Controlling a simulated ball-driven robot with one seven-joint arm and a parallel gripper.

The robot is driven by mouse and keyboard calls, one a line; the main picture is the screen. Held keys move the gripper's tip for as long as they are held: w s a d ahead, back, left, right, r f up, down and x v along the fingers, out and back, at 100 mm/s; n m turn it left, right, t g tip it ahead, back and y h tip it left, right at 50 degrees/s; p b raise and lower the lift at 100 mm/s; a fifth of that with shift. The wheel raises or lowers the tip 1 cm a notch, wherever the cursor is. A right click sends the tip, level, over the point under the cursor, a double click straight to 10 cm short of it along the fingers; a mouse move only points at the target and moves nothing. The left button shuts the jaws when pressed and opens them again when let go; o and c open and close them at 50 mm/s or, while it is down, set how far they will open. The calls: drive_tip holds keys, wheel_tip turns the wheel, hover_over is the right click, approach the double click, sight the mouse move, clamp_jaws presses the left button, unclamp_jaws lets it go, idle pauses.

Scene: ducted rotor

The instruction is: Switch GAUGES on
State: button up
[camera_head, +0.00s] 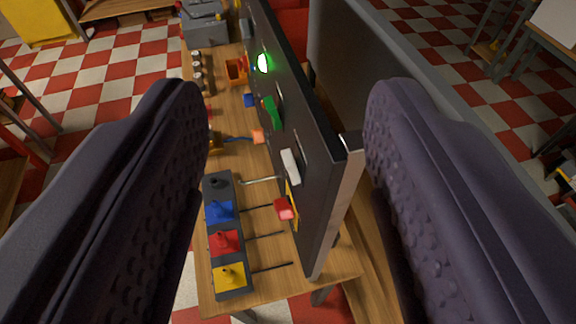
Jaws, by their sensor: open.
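A dark upright panel (318,200) stands on a wooden table, seen steeply from its edge, between the two fingers of my gripper (288,95). The gripper is open, with dark, dimpled pads wide apart and nothing held. On the panel's left face are a red part (285,208), a white part (290,166), a green part (272,112) and a glowing green light (263,63). No lettering is readable, so I cannot tell which part is GAUGES or how it is set.
On the wooden table (325,292), left of the panel, a dark rack (233,291) holds blue, red and yellow knobbed pieces. Thin rods lie beside it. An orange bin (235,72) and a grey box (205,25) stand farther back. A second grey panel (345,55) stands to the right.

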clamp_jaws()
idle(1.5)
